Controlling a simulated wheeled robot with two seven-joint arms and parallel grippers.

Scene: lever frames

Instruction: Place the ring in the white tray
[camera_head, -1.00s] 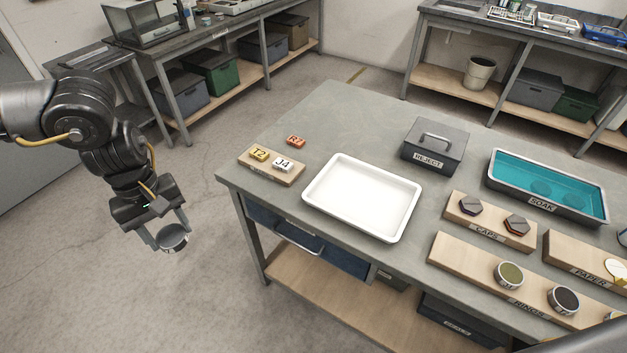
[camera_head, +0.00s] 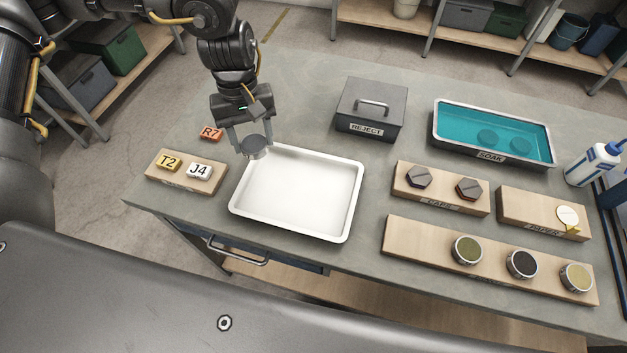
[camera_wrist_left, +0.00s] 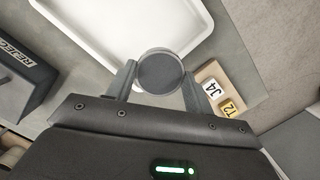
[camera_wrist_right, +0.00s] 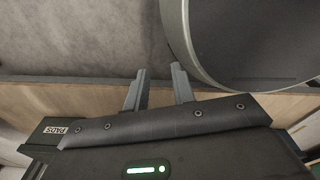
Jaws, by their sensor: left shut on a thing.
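The ring (camera_head: 255,148), a round piece with a metal rim and a dark grey face, is between the fingers of my left gripper (camera_head: 253,140), which is shut on it. In the head view it appears over the far left corner of the white tray (camera_head: 350,205); its height above the tray is hard to tell. In the left wrist view the ring (camera_wrist_left: 160,72) overlaps the edge of the tray (camera_wrist_left: 110,25). The tray is empty. My right gripper (camera_wrist_right: 158,85) shows only in the right wrist view, with its fingers apart and nothing between them.
A wooden block with tags T2 and J4 (camera_head: 186,184) stands left of the tray, with an orange R7 tag (camera_head: 211,133) behind it. The REJECT box (camera_head: 371,108), blue SOAK tray (camera_head: 493,133), caps rack (camera_head: 440,200) and rings rack (camera_head: 420,236) stand right.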

